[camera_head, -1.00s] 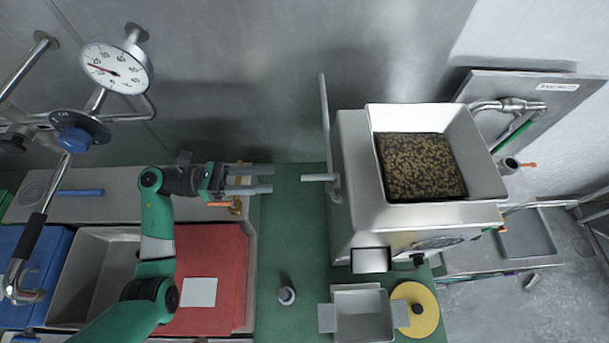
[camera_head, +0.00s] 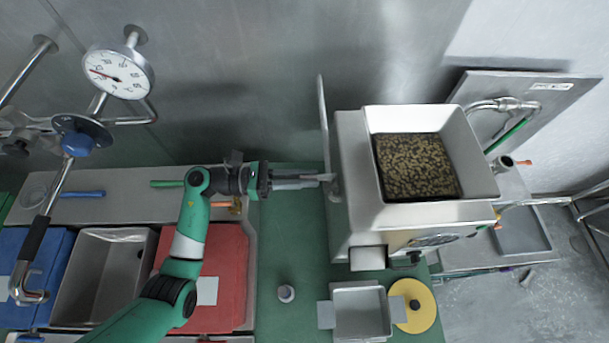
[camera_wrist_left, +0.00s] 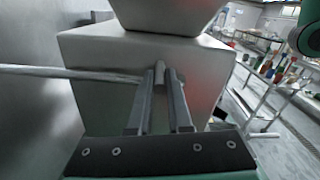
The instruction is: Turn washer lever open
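A steel machine (camera_head: 345,215) stands on the green top with a hopper of beans. On its left side is the washer lever (camera_head: 322,125), a long thin rod toward the back wall with a short stub handle (camera_head: 325,177) pointing left. In the left wrist view the lever (camera_wrist_left: 75,73) runs sideways to a pivot at the machine's face. My left gripper (camera_head: 312,182) is level with the stub; its fingers look close together around it. In the left wrist view the fingers (camera_wrist_left: 160,98) straddle the stub, whose near part they partly hide. My right gripper is not in view.
Below the machine's front are a metal tray (camera_head: 360,312), a yellow disc (camera_head: 414,306) and a small cup (camera_head: 286,293). A red-lidded bin (camera_head: 225,265) lies beneath my left arm. A dial gauge (camera_head: 118,72) and pipes are at the upper left. The green top left of the machine is mostly clear.

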